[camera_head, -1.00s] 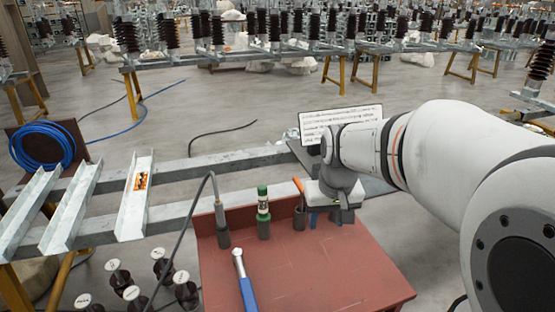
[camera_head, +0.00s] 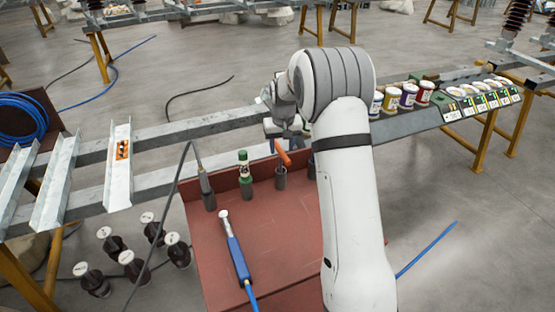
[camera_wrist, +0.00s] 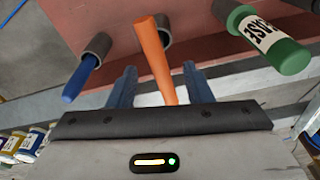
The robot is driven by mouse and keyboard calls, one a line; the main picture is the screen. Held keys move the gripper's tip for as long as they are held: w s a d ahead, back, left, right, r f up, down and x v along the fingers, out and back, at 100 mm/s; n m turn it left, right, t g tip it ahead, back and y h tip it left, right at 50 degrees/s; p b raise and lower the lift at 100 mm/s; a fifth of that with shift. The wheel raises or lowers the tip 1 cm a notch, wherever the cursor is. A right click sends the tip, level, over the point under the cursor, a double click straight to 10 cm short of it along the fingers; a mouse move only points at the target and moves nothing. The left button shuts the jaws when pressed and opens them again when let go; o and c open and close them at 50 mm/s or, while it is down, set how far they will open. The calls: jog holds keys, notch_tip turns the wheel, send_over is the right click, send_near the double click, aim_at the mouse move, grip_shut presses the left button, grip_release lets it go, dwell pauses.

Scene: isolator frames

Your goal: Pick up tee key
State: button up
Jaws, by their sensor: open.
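An orange-handled tool (camera_head: 283,153), which I take to be the tee key, stands tilted in a grey cup (camera_head: 281,178) at the back edge of the red table. In the wrist view its orange handle (camera_wrist: 152,48) points toward my palm. My gripper (camera_wrist: 160,70) is open, with one blue finger on each side of the handle's lower end as pictured. I see no clear contact. In the head view my gripper (camera_head: 286,128) is just behind and above the handle, its fingertips hard to make out.
A green bottle (camera_head: 245,172) and a blue-handled tool (camera_wrist: 80,78) stand in cups on either side. A blue-and-silver wrench (camera_head: 236,250) lies on the red table (camera_head: 285,235). Paint cans (camera_head: 408,97) and a labelled rack (camera_head: 480,105) stand to the right.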

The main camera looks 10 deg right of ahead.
aim_at(281, 151)
jog(key=f, duration=0.1)
jog(key=f+p, duration=0.1)
jog(key=f, duration=0.1)
jog(key=w+f, duration=0.1)
jog(key=f, duration=0.1)
jog(key=shift+p, duration=0.35)
grip_shut()
